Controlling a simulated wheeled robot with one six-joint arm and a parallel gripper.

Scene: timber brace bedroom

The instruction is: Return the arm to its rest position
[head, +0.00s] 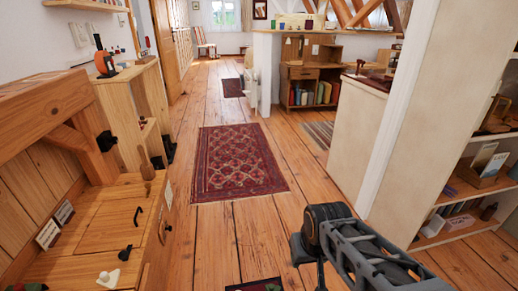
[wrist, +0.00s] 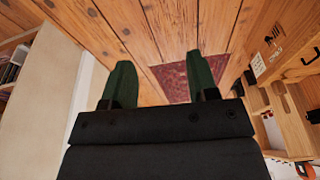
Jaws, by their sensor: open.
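My gripper (wrist: 158,58) shows in the wrist view as two dark green fingers on a wide black body. I cannot make out the gripper's fingers in the head view.
A patterned red rug (head: 238,162) lies on the plank floor ahead; its end also shows in the wrist view (wrist: 185,82). A wooden bench (head: 100,215) stands at left, a white partition (head: 415,105) and shelves (head: 480,185) at right. The middle floor is clear.

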